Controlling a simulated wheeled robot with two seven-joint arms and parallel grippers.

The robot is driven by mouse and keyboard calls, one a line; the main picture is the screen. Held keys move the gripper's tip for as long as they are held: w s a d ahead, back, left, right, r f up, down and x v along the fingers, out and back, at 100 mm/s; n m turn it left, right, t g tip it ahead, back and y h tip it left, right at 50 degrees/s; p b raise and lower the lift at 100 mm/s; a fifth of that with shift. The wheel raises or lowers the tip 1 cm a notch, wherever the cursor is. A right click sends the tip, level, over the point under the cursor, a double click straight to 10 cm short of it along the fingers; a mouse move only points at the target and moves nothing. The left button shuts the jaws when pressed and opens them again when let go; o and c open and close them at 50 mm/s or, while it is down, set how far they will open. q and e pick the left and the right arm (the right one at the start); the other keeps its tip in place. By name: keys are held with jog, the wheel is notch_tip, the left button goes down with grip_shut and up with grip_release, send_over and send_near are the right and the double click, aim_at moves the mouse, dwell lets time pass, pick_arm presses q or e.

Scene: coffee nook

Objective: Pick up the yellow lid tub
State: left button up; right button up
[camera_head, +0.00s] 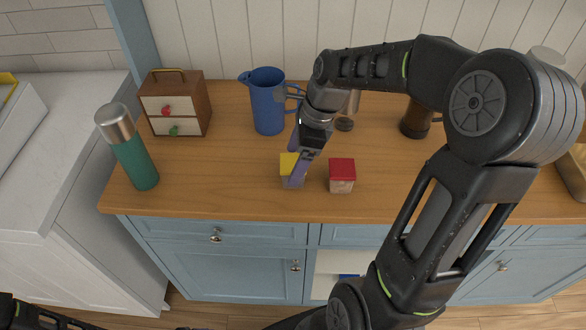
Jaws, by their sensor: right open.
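The yellow lid tub (287,163) stands near the front edge of the wooden counter, partly hidden behind my right gripper. My right gripper (296,166) reaches down from above, with its purple fingers at the tub. The gripper is open, and one finger overlaps the tub's right side in the picture. I cannot tell whether a finger touches it. My left gripper is not in view.
A red-lidded tub (342,175) stands just right of the yellow one. Behind are a blue pitcher (267,104) and a brown grinder-like object (416,118). A green flask (134,152) and small drawer box (176,106) stand left. Counter between flask and tubs is clear.

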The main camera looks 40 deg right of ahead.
dwell(0.4)
jog(key=c, duration=1.5)
